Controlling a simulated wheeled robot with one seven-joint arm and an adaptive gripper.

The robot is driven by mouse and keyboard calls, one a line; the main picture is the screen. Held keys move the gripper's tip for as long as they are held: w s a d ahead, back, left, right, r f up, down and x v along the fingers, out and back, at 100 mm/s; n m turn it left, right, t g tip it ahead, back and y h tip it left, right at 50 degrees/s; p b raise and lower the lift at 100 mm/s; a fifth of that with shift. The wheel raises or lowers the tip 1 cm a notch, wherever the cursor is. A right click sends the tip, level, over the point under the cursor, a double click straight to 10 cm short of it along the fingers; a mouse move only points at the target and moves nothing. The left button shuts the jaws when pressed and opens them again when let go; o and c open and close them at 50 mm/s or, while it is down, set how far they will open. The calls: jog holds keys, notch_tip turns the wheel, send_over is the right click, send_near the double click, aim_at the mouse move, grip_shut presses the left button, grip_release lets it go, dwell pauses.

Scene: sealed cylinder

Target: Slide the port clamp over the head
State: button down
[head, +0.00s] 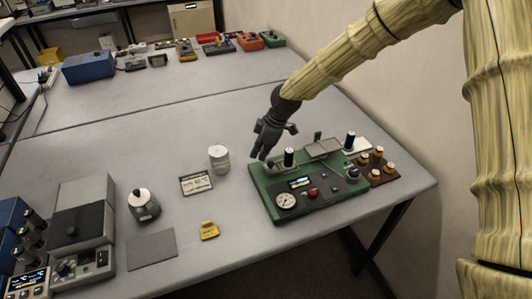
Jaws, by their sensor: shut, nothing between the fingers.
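I cannot tell which part is the port clamp or which is the head. My gripper (263,158) points down just left of the nearer dark cylinder, over the device's back left corner. It is shut and empty.
Several brown-and-white pegs sit on a brown board (384,179) at right. The table's middle is clear.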

jog(key=w+a+b+v, duration=0.1)
jog(key=b+v, duration=0.3)
jog(key=v, duration=0.6)
jog(key=s+a+f+n+h+b, duration=0.1)
jog(key=s+a+n+h+b, duration=0.35)
jog(key=s+a, duration=0.2)
jog(key=n+t+h+b, duration=0.5)
jog(key=n+b, duration=0.1)
send_near(267, 171)
jog(key=f+p, duration=0.1)
jog(key=f, duration=0.2)
jog(key=shift+s+a+f+p, duration=0.2)
jog(key=shift+a+f+p, duration=0.05)
jog(key=shift+f+p, duration=0.1)
jog(key=shift+w+d+f+p, duration=0.15)
jog(key=shift+w+d+p, duration=0.3)
jog(key=shift+w+d, duration=0.6)
jog(key=shift+w+d+f, duration=0.15)
jog(key=shift+w+d, duration=0.15)
jog(key=shift+w, duration=0.05)
jog(key=shift+d, duration=0.1)
